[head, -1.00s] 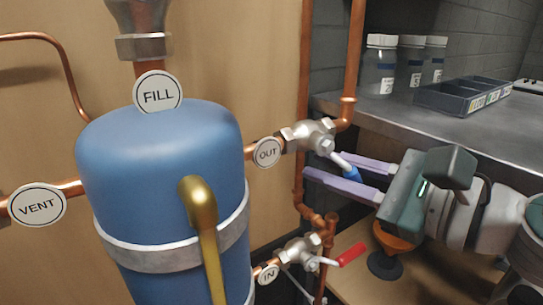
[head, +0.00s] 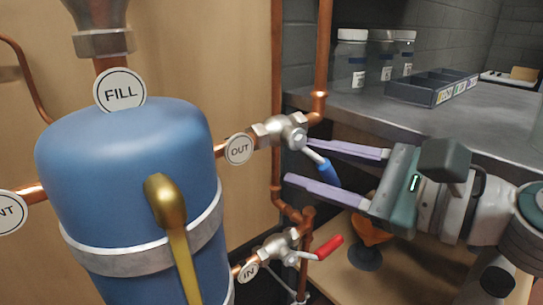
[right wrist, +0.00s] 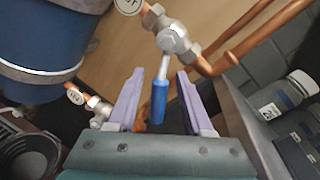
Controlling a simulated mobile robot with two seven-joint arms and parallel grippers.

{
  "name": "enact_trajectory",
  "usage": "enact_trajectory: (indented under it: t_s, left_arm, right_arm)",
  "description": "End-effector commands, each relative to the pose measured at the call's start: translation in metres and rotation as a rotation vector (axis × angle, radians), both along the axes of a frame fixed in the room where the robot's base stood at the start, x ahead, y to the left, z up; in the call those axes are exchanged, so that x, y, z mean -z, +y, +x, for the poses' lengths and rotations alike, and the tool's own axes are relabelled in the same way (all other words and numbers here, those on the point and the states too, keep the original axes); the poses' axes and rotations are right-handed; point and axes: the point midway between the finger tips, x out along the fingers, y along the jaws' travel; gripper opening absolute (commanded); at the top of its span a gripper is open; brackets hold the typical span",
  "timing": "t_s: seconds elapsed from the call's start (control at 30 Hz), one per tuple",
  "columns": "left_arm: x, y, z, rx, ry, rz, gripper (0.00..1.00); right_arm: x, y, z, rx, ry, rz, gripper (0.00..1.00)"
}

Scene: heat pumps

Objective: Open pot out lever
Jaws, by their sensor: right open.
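The OUT valve (head: 285,131) sits on the copper pipe to the right of the blue pot (head: 135,160), beside the round OUT label (head: 239,149). Its blue-handled lever (head: 327,172) points down and to the right. My right gripper (head: 335,170) is open, with one purple finger above and one below the blue handle. In the right wrist view the blue handle (right wrist: 158,101) lies between the two fingers (right wrist: 158,100), with gaps visible on both sides. My left gripper is not in view.
The IN valve's red lever (head: 328,247) is just below my right gripper. A grey counter (head: 400,112) with jars (head: 349,62) and a dark divided tray (head: 432,87) stands behind. An orange object (head: 371,232) is under the counter.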

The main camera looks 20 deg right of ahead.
Motion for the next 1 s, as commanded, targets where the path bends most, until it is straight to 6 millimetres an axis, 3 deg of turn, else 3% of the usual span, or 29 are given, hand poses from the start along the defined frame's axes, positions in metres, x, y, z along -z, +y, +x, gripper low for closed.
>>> enact_trajectory:
  t_s: [0.2,0.43,0.87,1.0]
  left_arm:
    - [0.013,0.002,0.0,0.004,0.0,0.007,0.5]
    - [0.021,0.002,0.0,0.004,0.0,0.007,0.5]
    - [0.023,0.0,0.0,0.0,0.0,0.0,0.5]
    - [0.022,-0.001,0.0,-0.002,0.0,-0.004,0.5]
  right_arm:
    - [0.0,-0.019,-0.036,0.0,0.003,-0.002,0.51]
    - [-0.005,-0.034,-0.062,0.0,0.001,-0.001,0.51]
    - [-0.01,-0.039,-0.07,0.0,-0.001,-0.002,0.51]
    - [-0.006,-0.038,-0.071,0.011,0.019,0.042,0.37]
